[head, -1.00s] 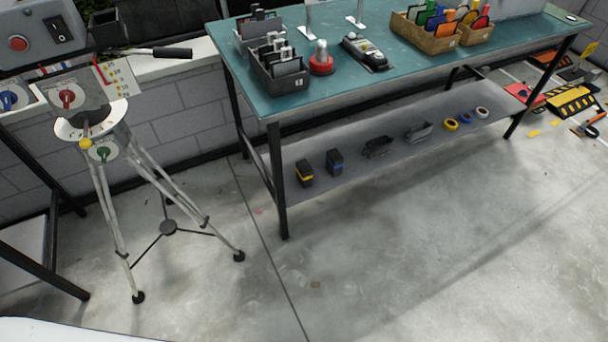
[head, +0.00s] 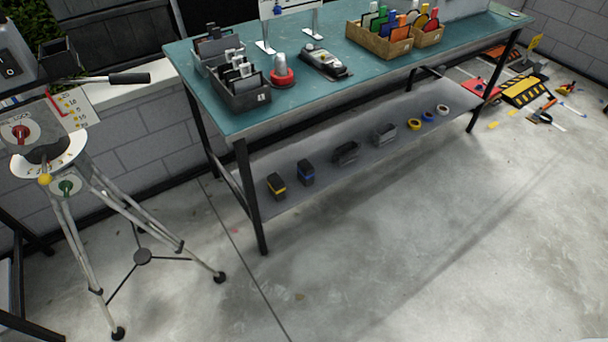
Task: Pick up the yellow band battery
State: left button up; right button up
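The yellow band battery (head: 276,186) is a small dark block with a yellow stripe. It stands at the left end of the grey lower shelf (head: 345,185) under the teal workbench (head: 300,98). A similar battery with a blue band (head: 306,172) stands just right of it, apart from it. Neither of my grippers shows in the head view.
Black bins (head: 346,152) and tape rolls (head: 414,124) sit farther right on the shelf. The bench's front left leg (head: 250,200) stands close left of the battery. A tripod (head: 142,256) stands at left. The concrete floor (head: 400,260) in front is clear.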

aim_at(276, 185)
jog(key=j+u, duration=0.1)
jog(key=u, duration=0.4)
jog(key=j+u, duration=0.15)
jog(key=u, duration=0.35)
jog(key=j+u, duration=0.1)
jog(key=u, duration=0.4)
jog(key=z, duration=1.5)
jog(key=u, duration=0.45)
jog(key=i+l+u, duration=0.3)
jog(key=l+u, duration=0.3)
jog(key=i+l+u, duration=0.15)
jog(key=l+u, duration=0.2)
